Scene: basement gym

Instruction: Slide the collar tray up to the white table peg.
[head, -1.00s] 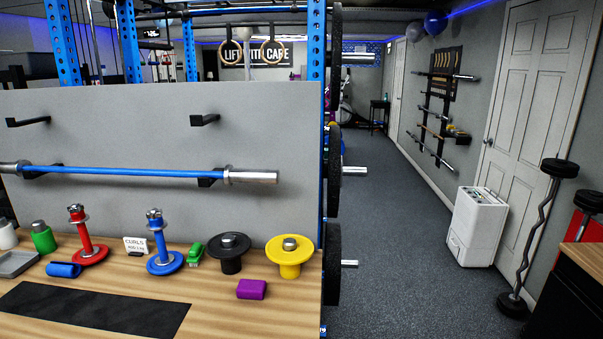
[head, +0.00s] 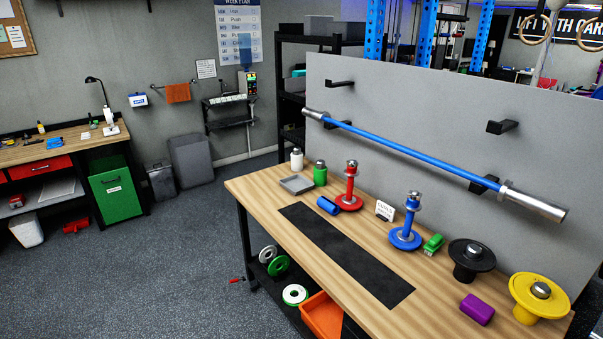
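A small grey tray (head: 296,185), square and shallow, lies on the wooden table near its far left end. It looks empty. A white upright cylinder with a grey top (head: 297,160), which seems to be the white table peg, stands just behind the tray near the grey panel. I cannot tell whether a narrow gap separates them. A green cylinder with a grey top (head: 320,173) stands right of the tray. Neither of my grippers is in view.
The wooden table (head: 258,188) also holds a blue roll (head: 327,205), red peg (head: 351,190), blue peg (head: 409,225), green clip (head: 433,244), black disc (head: 472,258), yellow disc (head: 540,295) and purple block (head: 477,309). A black mat (head: 345,255) covers its middle. Open floor lies left.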

